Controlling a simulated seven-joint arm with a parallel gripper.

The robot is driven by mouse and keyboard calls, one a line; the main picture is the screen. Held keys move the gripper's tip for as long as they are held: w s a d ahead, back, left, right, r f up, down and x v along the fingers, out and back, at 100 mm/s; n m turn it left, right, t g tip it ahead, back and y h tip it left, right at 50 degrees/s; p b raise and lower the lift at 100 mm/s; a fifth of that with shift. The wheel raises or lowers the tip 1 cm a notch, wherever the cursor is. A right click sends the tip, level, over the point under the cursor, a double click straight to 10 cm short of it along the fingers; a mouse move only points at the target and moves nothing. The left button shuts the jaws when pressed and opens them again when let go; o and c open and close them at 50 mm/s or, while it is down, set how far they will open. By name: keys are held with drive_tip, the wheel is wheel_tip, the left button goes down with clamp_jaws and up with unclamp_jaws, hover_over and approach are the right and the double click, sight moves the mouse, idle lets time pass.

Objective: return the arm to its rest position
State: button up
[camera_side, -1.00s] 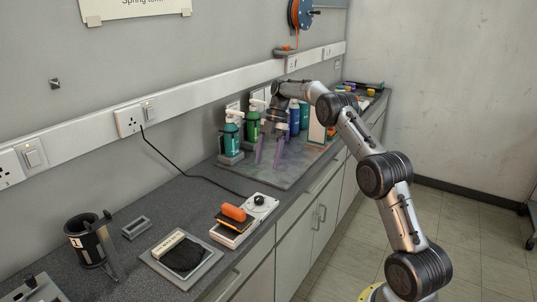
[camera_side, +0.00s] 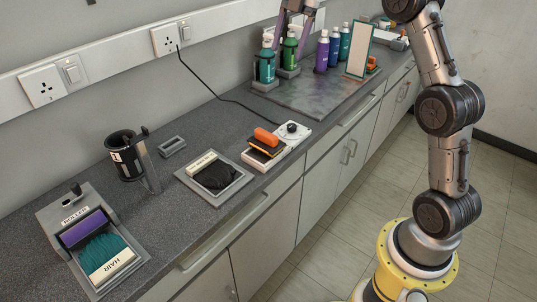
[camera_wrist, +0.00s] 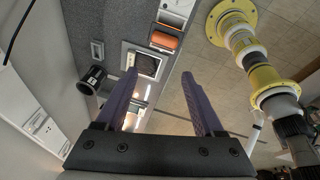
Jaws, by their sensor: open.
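My gripper (camera_wrist: 159,73) is open, with its two purple fingers apart and nothing between them in the wrist view. In the side view its fingers (camera_side: 292,28) show at the top edge, over or in front of the pump bottles; I cannot tell the exact gap. The wrist is cut off by the frame top. My arm's lower links stand upright at the right, above the yellow base. A teal pump bottle (camera_side: 265,67) and a green pump bottle (camera_side: 289,54) stand upright in grey holders on the counter.
Purple (camera_side: 322,52) and blue (camera_side: 334,47) bottles stand beside a green-framed panel (camera_side: 360,50). An orange object (camera_side: 266,137) sits on a white device. Nearer are a shallow tray (camera_side: 236,184), a black cup (camera_side: 125,158) and a roller box (camera_side: 100,285). The mat's front part (camera_side: 311,97) is clear.

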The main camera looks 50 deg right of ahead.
drive_tip(key=s+a+r+m+t+h, duration=0.15)
drive_tip(key=s+a+r, duration=0.25)
drive_tip(key=s+a, duration=0.4)
drive_tip(key=s+a+r+m+t, duration=0.1)
drive_tip(key=s+a+r+m, duration=0.2)
drive_tip(key=s+a, duration=0.45)
drive_tip(key=s+d+f+m+t+h, duration=0.1)
drive_tip(key=s+f+m+t, duration=0.1)
drive_tip(key=s+f+m, duration=1.1)
drive_tip(key=shift+s+f+m+h, duration=0.35)
drive_tip(key=shift+s+m, duration=0.8)
drive_tip(key=shift+m, duration=0.3)
drive_tip(key=shift+d, duration=0.1)
